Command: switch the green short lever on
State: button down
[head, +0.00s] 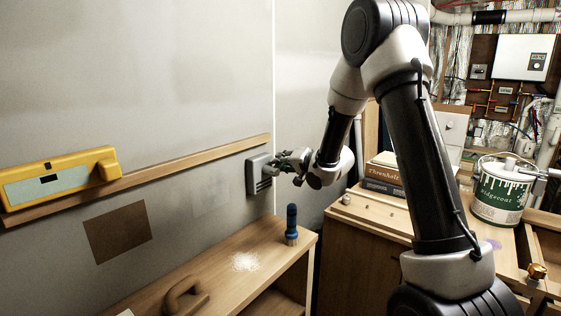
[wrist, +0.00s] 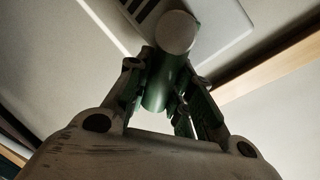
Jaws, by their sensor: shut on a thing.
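A grey wall box (head: 259,174) with dark slots is mounted on the grey wall. Its light face also shows at the top of the wrist view (wrist: 220,22). My gripper (head: 287,165) is right at the box. In the wrist view, a short green lever (wrist: 157,88) with a round grey end stands between the fingers of my gripper (wrist: 165,78). The gripper is shut on the lever. In the head view the gripper hides most of the lever.
A wooden rail (head: 200,163) with a yellow level (head: 60,178) runs left of the box. Below is a wooden shelf (head: 225,277) with a blue-handled tool (head: 291,224). Books (head: 384,175) and a paint can (head: 499,195) stand on the right-hand cabinet.

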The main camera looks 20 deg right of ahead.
jog(key=f+m, duration=0.1)
jog(key=m+g+y, duration=0.1)
jog(key=m, duration=0.1)
jog(key=shift+w+d+f, duration=0.2)
jog(key=shift+d+f, duration=0.15)
jog(key=shift+f+m+g+y, duration=0.3)
jog(key=shift+f+m, duration=0.1)
jog(key=shift+m, duration=0.3)
jog(key=c, duration=1.2)
grip_release()
jog(key=shift+c, duration=0.2)
jog(key=v, duration=1.2)
jog(key=shift+f, duration=0.1)
